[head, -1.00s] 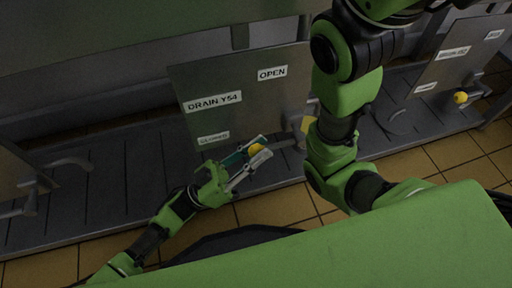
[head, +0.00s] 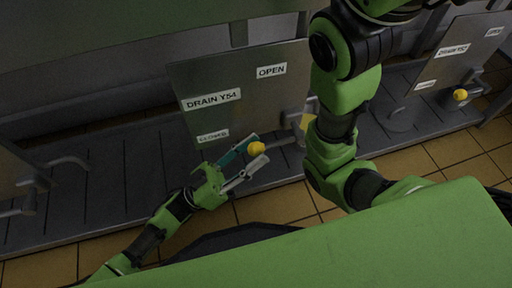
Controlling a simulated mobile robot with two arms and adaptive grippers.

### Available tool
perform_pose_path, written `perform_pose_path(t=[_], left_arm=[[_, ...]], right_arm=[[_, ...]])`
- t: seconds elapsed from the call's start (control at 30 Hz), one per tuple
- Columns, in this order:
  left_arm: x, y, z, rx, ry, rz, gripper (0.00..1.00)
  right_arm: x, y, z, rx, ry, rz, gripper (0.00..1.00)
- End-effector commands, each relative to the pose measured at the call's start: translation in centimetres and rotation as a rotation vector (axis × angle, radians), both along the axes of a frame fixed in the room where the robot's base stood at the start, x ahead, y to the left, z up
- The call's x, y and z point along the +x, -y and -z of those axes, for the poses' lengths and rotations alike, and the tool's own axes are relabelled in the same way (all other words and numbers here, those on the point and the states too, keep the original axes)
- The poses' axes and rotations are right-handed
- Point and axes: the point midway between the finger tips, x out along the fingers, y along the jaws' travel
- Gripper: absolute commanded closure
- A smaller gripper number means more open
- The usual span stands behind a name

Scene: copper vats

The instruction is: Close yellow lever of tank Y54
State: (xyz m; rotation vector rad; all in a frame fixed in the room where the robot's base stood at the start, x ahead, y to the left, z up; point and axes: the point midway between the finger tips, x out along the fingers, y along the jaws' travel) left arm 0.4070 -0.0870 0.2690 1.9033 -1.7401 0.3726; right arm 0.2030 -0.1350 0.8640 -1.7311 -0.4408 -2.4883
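The yellow lever knob (head: 256,148) sits at the end of a short grey lever below the metal plate (head: 222,72) labelled DRAIN Y54. The OPEN label (head: 271,71) is at the plate's upper right, and a second label (head: 213,136), partly hard to read, is at its lower left. My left gripper (head: 249,152) reaches in from the left with its fingers spread, one on each side of the knob. I cannot tell whether a finger touches it. My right arm (head: 340,130) hangs in front of the plate's right side, and its gripper is not in view.
A second plate (head: 448,52) with its own yellow knob (head: 460,95) stands at the right. Grey pipe fittings (head: 40,180) are at the left. A dark slatted platform (head: 110,185) runs behind the tiled floor (head: 275,206).

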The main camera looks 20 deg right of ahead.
Motion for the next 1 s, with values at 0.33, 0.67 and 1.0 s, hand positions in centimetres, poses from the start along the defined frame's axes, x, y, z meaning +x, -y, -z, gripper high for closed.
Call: perform_pose_path(t=[0.33, 0.67, 1.0], left_arm=[[-0.7, -4.5, 3.0, 0.003, -0.003, -0.002, 0.62], [-0.8, -5.2, 3.4, 0.001, -0.001, -0.001, 0.62], [-0.8, -5.1, 3.3, 0.001, -0.001, -0.001, 0.62]], right_arm=[[-0.1, 0.0, 0.0, 0.000, 0.003, 0.000, 0.60], [-0.1, 0.0, 0.0, 0.000, 0.003, 0.000, 0.60], [-0.1, 0.0, 0.0, 0.000, 0.003, 0.000, 0.60]])
